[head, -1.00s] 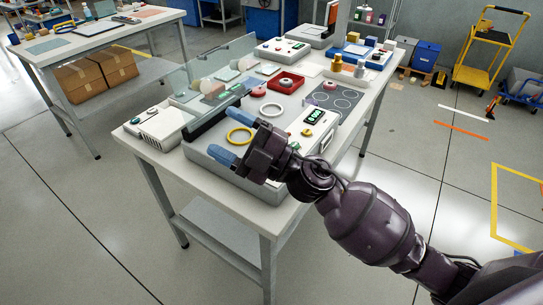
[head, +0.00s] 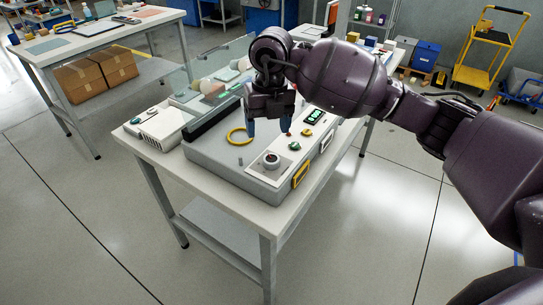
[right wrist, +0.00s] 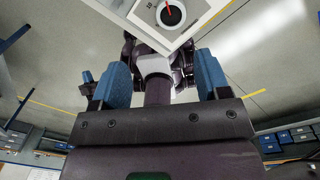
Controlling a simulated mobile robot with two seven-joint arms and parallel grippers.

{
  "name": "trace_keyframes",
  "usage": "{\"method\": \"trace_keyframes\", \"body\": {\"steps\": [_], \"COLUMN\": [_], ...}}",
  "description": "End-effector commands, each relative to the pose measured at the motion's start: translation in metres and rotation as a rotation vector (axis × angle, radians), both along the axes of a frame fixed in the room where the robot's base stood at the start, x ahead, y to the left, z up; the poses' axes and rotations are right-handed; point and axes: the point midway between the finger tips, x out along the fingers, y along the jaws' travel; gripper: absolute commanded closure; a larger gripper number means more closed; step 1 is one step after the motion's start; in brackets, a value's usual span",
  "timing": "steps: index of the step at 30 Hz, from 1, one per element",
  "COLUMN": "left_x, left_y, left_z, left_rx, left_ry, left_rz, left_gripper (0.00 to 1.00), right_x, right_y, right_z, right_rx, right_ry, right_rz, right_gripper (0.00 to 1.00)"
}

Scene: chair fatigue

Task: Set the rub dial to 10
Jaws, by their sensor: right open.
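The grey machine (head: 229,164) on the white table has a white control panel. A dark round dial (head: 271,160) with a pale rim sits at the panel's near end. In the right wrist view the dial (right wrist: 171,14) is at the top edge, with a red pointer aimed roughly up and marks that look like 10 beside it. My right gripper (head: 268,128), with blue fingers, is open and empty, pointing down above the machine, behind the dial and apart from it. Its fingers also show in the right wrist view (right wrist: 162,80). My left gripper is out of view.
Green knobs (head: 294,146) and a lit display (head: 315,116) lie farther along the panel. A yellow ring (head: 239,143) lies on the machine's top. A clear pane (head: 222,57) stands behind. A white box (head: 158,127) is at left. My right arm hides the table's far part.

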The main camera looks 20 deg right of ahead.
Motion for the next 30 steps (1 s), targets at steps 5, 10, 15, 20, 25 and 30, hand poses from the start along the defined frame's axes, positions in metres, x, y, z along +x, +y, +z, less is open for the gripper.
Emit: {"method": "trace_keyframes", "body": {"steps": [5,10,15,20,25,30], "left_x": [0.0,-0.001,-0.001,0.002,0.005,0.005], "left_y": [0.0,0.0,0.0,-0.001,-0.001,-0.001], "left_z": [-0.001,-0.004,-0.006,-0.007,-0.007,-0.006], "left_rx": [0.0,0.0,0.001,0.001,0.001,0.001], "left_ry": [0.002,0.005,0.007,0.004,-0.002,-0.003], "left_rz": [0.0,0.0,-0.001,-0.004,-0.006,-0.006], "left_gripper": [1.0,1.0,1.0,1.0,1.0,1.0], "right_x": [0.004,0.004,0.004,0.004,0.004,0.004], "right_y": [-0.011,-0.011,-0.01,-0.01,-0.01,-0.01], "right_z": [0.0,-0.022,-0.052,-0.077,-0.095,-0.102], "right_rx": [-0.064,-0.064,-0.061,-0.06,-0.06,-0.06], "right_ry": [-0.005,-0.001,0.0,-0.002,-0.003,-0.005], "right_rz": [-0.025,-0.025,-0.024,-0.024,-0.024,-0.023], "right_gripper": [0.31,0.31,0.31,0.31,0.31,0.31]}}
